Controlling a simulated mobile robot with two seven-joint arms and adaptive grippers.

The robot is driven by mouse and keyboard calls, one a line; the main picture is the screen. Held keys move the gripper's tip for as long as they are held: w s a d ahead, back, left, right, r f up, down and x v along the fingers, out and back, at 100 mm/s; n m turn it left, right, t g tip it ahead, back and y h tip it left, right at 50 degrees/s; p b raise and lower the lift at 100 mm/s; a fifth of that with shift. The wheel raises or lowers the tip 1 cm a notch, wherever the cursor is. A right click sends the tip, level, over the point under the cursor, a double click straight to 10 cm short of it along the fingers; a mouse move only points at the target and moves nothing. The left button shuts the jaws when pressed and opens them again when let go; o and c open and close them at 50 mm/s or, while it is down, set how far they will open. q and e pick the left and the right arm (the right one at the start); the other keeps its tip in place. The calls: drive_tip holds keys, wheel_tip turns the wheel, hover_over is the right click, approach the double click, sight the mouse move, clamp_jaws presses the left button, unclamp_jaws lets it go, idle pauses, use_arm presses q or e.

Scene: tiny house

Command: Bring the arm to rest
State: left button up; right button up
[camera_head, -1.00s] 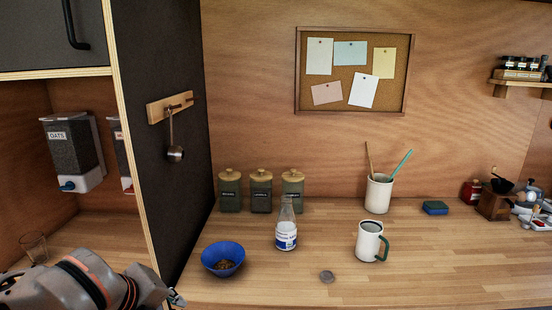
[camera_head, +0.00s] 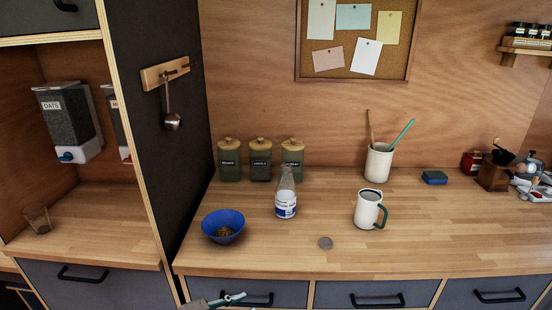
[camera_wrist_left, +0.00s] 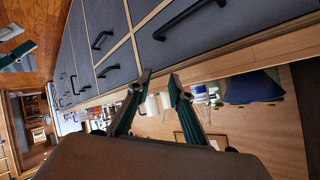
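My left gripper (camera_head: 236,298) shows at the bottom edge of the head view, in front of the drawer fronts and below the counter's front edge. Most of its arm is out of frame. In the left wrist view its two dark fingers (camera_wrist_left: 158,84) are spread apart with nothing between them. A dark green-and-grey part at the upper left edge of that view may belong to my right gripper (camera_wrist_left: 17,56); its state is unclear. The right arm does not show in the head view.
Canisters (camera_head: 260,160) stand behind. Drawers (camera_head: 360,293) with black handles lie below the counter edge.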

use_arm(q)
drive_tip(key=s+a+f+n+y, duration=0.2)
drive_tip(key=s+a+f+n, duration=0.2)
drive_tip(key=s+a+f, duration=0.3)
drive_tip(key=s+a+f+n+y, duration=0.3)
drive_tip(key=s+a+f, duration=0.3)
drive_tip(key=s+f, duration=0.3)
wheel_tip(320, 180, down, 4)
drive_tip(key=shift+a+r+n+t, duration=0.15)
drive_tip(key=shift+a+n+t, duration=0.25)
drive_tip(key=shift+n, duration=0.5)
use_arm(e)
drive_tip(key=shift+d, duration=0.35)
drive_tip(key=shift+a, duration=0.35)
